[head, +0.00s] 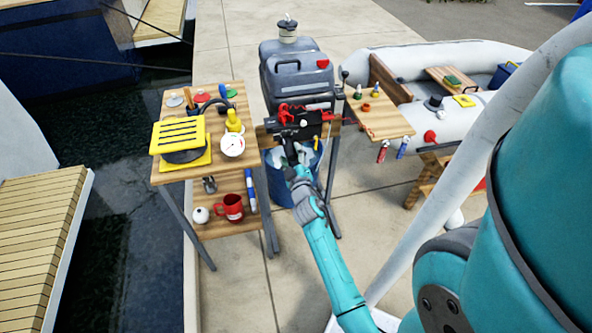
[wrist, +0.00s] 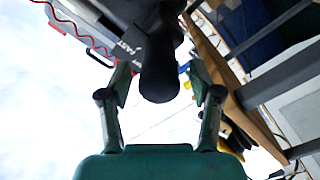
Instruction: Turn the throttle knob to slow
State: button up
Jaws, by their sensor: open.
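The throttle knob (wrist: 160,70), a dark rounded cylinder, stands between the two fingers of my gripper (wrist: 159,80) in the wrist view. The fingers are spread on either side of it, and I cannot tell whether either one touches it. A grey plate with the white word FAST (wrist: 127,46) lies left of the knob; no SLOW mark is readable. In the head view my gripper (head: 290,153) is at the front of the black outboard motor (head: 307,121), and the knob is mostly hidden there.
A wooden table (head: 166,178) with a yellow-slatted item, gauge and mug stands left of the motor. A small wooden table (head: 388,122) with bottles is to the right. A blue bin (head: 278,190) sits under the motor. An inflatable boat (head: 440,60) is at right.

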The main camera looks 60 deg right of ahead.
jog(key=v, duration=0.9)
dwell(0.3)
jog(key=s+a+f+n+t+y, duration=0.15)
jog(key=s+a+y, duration=0.25)
jog(key=a, duration=0.7)
jog(key=s+a+f+t+y, duration=0.1)
jog(key=s+a+t+y, duration=0.15)
jog(key=a, duration=0.95)
jog(key=s+a+r+y, duration=0.3)
jog(key=s+a, duration=0.3)
jog(key=s, duration=0.2)
jog(key=s+a+r+y, duration=0.4)
jog(key=s+a+r, duration=0.2)
jog(key=s+a, duration=0.1)
jog(key=shift+s+r+m+g, duration=0.25)
jog(key=shift+s+m+g, duration=0.15)
jog(key=shift+s, duration=0.4)
